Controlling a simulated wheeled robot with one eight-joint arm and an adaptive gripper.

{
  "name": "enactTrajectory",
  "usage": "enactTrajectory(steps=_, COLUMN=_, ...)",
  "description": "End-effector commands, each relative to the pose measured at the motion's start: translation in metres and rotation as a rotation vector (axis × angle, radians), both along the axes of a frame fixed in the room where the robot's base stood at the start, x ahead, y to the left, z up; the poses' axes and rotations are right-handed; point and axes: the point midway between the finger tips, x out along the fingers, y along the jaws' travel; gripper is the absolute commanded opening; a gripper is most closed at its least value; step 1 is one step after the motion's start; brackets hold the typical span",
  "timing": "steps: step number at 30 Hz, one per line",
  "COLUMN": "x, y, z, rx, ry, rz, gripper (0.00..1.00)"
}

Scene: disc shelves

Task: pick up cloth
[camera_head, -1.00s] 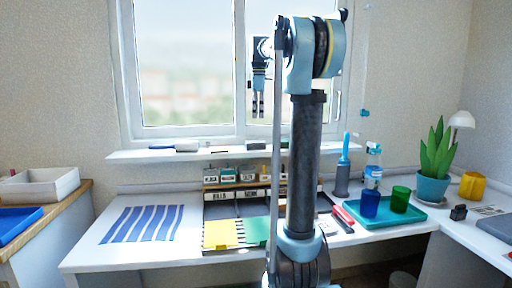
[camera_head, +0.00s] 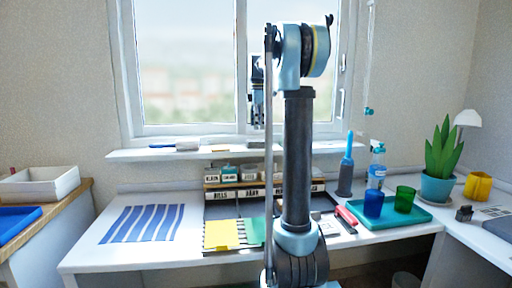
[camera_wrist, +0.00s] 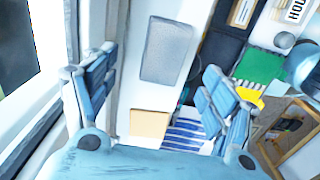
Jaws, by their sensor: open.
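A flat grey-blue piece with a soft, cloth-like surface (camera_wrist: 167,50) lies on the windowsill in the wrist view; in the head view it shows thinly beside my arm (camera_head: 256,144). A blue-and-white striped sheet (camera_head: 143,223) lies flat on the desk at left, and also shows in the wrist view (camera_wrist: 186,134). Which of the two is the cloth I cannot tell for sure. My gripper (camera_head: 257,122) hangs pointing down in front of the window, above the sill. In the wrist view its fingers (camera_wrist: 155,92) are wide apart with nothing between them.
A tan block (camera_head: 219,148) and other small items lie along the narrow sill (camera_head: 130,155). The window frame is close to my gripper. Below are a labelled organizer (camera_head: 222,194), yellow (camera_head: 221,234) and green sheets. A teal tray (camera_head: 385,222) with two cups stands right.

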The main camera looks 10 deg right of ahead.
Motion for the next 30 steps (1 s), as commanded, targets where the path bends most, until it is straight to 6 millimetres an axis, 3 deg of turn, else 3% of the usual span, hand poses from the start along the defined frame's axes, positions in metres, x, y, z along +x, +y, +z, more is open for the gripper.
enactTrajectory(steps=4, x=0.000, y=0.000, z=-0.020, rx=0.000, ry=0.000, rz=0.000, gripper=0.78)
enactTrajectory(steps=13, x=-0.002, y=0.001, z=-0.039, rx=0.000, ry=0.000, rz=0.000, gripper=0.78)
enactTrajectory(steps=21, x=-0.005, y=0.003, z=-0.073, rx=0.000, ry=0.000, rz=-0.001, gripper=0.78)
enactTrajectory(steps=30, x=-0.006, y=0.003, z=-0.081, rx=0.000, ry=0.000, rz=0.000, gripper=0.78)
